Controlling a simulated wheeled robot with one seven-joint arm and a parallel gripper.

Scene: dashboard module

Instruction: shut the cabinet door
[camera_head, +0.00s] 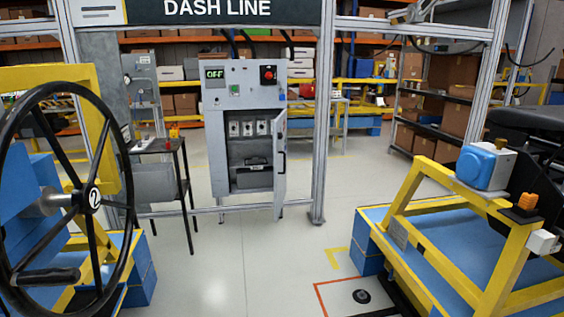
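A grey control cabinet (217,117) stands in the middle at the back, under the "DASH LINE" sign. Its door (280,168) is hinged on the right side and stands open, swung out toward me and seen nearly edge-on. A dark handle (283,157) is on the door. Inside the opening are several light switch-like units (248,128) on an upper level and a dark box (253,174) below. My gripper is not in view.
A small dark table (158,148) stands left of the cabinet. A black handwheel (93,198) fills the left foreground. A yellow frame on a blue base (440,255) stands at right. A metal post (320,120) rises right of the door. The middle floor (240,260) is clear.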

